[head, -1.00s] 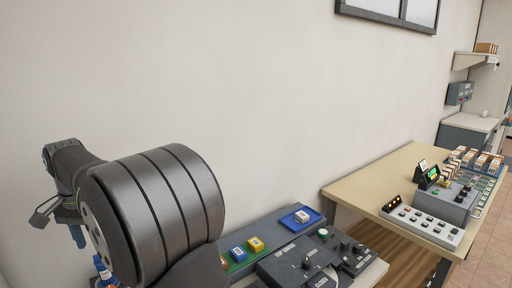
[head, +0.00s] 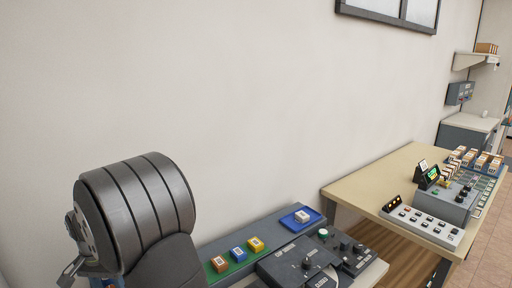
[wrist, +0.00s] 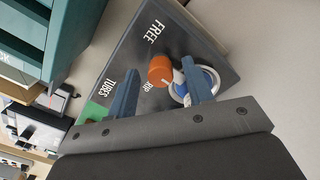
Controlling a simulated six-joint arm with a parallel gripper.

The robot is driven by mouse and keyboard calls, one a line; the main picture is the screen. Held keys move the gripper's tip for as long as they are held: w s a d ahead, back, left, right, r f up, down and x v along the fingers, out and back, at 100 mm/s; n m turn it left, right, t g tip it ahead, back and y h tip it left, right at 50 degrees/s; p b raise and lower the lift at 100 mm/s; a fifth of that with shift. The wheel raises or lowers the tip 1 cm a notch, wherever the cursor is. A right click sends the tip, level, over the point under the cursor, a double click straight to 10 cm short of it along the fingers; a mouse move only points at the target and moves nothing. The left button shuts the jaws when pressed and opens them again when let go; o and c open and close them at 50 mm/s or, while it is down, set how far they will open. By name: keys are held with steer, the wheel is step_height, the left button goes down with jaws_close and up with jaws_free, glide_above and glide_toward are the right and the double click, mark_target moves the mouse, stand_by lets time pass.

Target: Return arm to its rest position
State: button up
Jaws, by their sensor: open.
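In the wrist view my gripper (wrist: 159,72) shows two blue fingers standing well apart, with nothing between them that I can see being held. Beyond the fingers is a dark panel (wrist: 120,65) with white lettering such as FREE and TUBES. On it are an orange round piece (wrist: 161,71) and a white and blue ring-shaped piece (wrist: 205,82), partly behind the right finger. Whether the fingers touch anything there is unclear. In the head view my grey arm joint fills the lower left and hides most of my gripper.
A bench holds a green strip with orange (head: 219,264), blue (head: 238,254) and yellow (head: 256,244) blocks. A wooden table (head: 372,180) stands right.

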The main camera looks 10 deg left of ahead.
steer(key=n, duration=0.4)
steer(key=shift+r, duration=0.2)
steer(key=n, duration=0.8)
steer(key=shift+n, duration=2)
